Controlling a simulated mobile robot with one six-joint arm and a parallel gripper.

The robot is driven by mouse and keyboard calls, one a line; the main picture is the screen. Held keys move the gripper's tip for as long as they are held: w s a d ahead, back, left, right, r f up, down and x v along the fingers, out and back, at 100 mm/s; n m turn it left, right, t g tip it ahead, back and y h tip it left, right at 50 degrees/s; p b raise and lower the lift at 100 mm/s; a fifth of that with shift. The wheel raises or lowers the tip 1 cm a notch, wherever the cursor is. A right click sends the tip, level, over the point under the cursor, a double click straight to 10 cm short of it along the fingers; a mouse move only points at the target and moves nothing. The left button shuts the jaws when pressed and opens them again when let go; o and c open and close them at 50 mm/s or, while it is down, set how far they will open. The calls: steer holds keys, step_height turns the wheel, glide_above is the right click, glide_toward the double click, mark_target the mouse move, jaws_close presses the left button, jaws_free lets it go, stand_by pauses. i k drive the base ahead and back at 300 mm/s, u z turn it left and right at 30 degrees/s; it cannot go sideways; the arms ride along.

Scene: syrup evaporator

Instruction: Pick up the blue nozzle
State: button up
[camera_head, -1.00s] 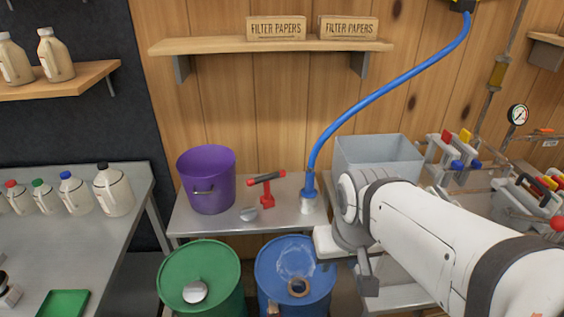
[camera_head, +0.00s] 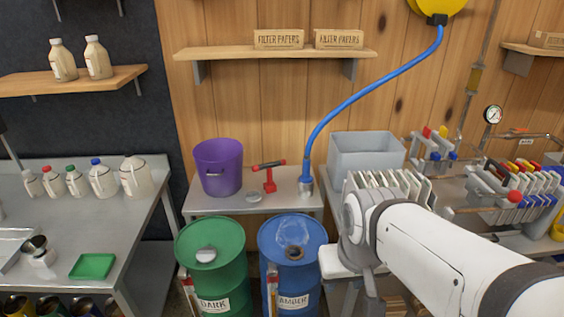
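The blue nozzle (camera_head: 305,180) stands upright on the small metal table, its lower end in or on a small pale metal holder (camera_head: 305,191). A blue hose (camera_head: 352,97) runs from its top up to a yellow reel (camera_head: 430,8) on the wall. My gripper (camera_head: 358,270) is to the right of the nozzle and nearer to me, beside the blue drum. It is apart from the nozzle. The wrist is seen from the side and its fingers are hard to make out, so I cannot tell whether it is open.
A green drum (camera_head: 211,265) and an open blue drum (camera_head: 291,258) stand in front of the table. A filter press (camera_head: 400,187) is behind my arm.

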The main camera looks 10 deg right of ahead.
mark_target(306, 178)
steer(key=z, duration=0.15)
steer(key=i, duration=0.85)
steer(key=u, duration=0.05)
